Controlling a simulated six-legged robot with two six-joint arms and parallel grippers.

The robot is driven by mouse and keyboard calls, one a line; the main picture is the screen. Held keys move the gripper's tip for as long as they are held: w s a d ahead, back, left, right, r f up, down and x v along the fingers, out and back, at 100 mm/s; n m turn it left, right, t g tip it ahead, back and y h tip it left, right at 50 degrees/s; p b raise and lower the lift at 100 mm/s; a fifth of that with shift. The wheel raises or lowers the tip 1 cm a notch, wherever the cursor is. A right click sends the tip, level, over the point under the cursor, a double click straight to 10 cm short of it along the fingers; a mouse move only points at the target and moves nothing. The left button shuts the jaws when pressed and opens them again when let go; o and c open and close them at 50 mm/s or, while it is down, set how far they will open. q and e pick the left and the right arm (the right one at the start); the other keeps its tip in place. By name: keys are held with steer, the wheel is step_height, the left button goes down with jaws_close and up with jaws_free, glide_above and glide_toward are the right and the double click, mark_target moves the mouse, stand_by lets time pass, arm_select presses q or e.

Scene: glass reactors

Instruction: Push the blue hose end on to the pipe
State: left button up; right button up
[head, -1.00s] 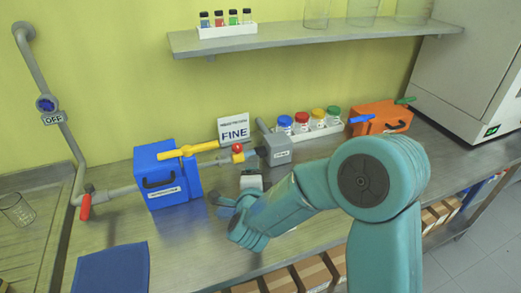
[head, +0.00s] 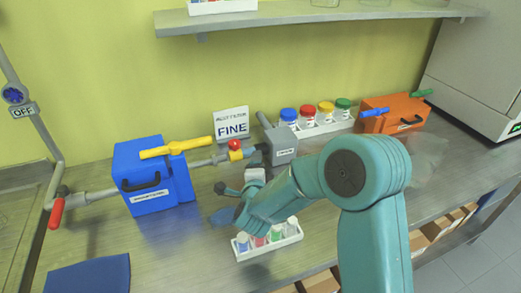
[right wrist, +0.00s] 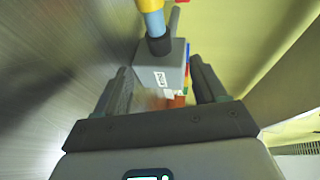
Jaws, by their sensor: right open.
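In the head view, a grey pipe (head: 205,161) runs right from the blue box (head: 150,190) to a yellow fitting (head: 236,155) with a red knob. A small grey box (head: 284,146) stands to its right. In the right wrist view, a light blue tube (right wrist: 154,22) with a black collar (right wrist: 159,45) lies between the yellow fitting (right wrist: 148,4) and the grey box (right wrist: 163,72); whether this is the hose end I cannot tell. My right gripper (right wrist: 160,78) is open and empty, its fingers pointing toward the grey box. My left gripper is not in view.
A white rack with small jars (head: 242,256) stands in front, below my right arm. Another white rack with coloured-lid jars (head: 321,130) and an orange box (head: 393,114) stand at the back. A red-handled valve (head: 57,212) is at left. A blue mat (head: 90,275) lies front left.

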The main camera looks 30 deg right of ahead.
steer(key=p+x, duration=0.2)
steer(key=x, duration=0.8)
steer(key=shift+d, duration=0.1)
steer(key=shift+w+d+f, duration=0.2)
steer(key=shift+w, duration=0.2)
steer(key=shift+s, duration=0.1)
steer(key=shift+c, duration=1)
jaws_close()
steer(key=shift+a, duration=0.4)
steer(key=a+b, duration=0.1)
steer(key=w+a, duration=0.1)
steer(key=a, duration=0.1)
steer(key=shift+w+a+b, duration=0.1)
steer(key=shift+a+b, duration=0.25)
steer(key=shift+d, duration=0.1)
